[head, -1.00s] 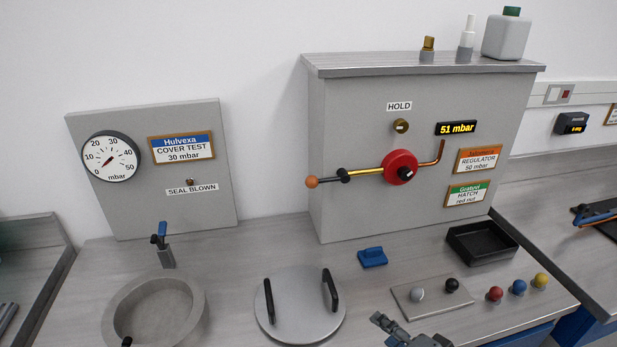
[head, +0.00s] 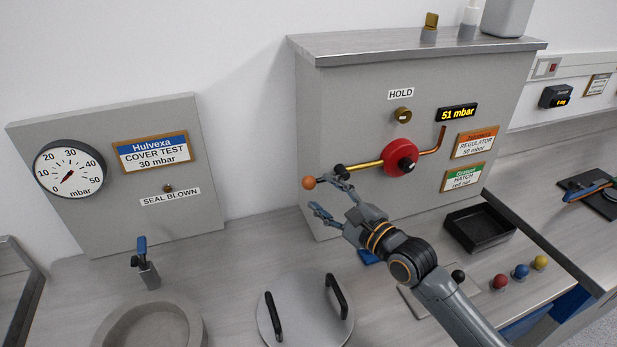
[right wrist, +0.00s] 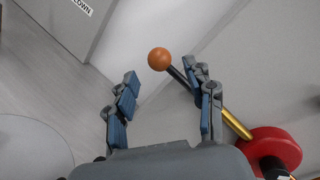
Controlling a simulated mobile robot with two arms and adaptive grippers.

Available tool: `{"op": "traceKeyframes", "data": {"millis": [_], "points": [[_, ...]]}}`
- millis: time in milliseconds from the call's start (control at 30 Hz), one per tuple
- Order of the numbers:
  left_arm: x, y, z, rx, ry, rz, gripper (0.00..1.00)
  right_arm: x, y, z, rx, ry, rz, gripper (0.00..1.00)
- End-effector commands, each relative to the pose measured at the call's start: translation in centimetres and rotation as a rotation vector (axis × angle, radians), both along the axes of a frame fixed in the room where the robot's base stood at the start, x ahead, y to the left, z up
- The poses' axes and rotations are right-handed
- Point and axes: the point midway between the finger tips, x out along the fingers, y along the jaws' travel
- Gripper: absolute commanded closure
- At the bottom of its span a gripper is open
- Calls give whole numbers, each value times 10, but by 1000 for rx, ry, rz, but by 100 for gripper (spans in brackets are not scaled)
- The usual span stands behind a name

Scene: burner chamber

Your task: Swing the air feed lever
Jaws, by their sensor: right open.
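The air feed lever's orange ball (head: 309,183) sits at the left end of a dark rod that joins a brass pipe (head: 367,166) and a red disc (head: 401,158) on the grey cabinet. My right gripper (head: 327,198) is open just below and right of the ball, in front of the cabinet, and holds nothing. In the right wrist view, the ball (right wrist: 159,59) shows beyond the gap between the open fingers (right wrist: 164,85). The dark rod runs behind the right finger, which hides part of it; I cannot tell whether they touch. My left gripper is out of view.
The panel with the dial gauge (head: 69,169) stands at the left. On the bench are a round basin (head: 188,311), a lid with two black handles (head: 306,322), a black tray (head: 480,230) and several coloured knobs. A blue item lies partly hidden beneath my right gripper.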

Motion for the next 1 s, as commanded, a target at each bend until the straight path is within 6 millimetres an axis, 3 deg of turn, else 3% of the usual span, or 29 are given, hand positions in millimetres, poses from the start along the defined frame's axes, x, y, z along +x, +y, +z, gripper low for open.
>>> {"op": "traceKeyframes", "data": {"millis": [100,333,733,1000], "points": [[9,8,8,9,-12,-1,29,20,15,3,0,0,0,46],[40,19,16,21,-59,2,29,42,32,1,-1,-1,0,46],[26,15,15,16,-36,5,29,47,36,-1,-1,0,-1,46],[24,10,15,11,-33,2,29,47,36,0,-2,1,0,100]]}}
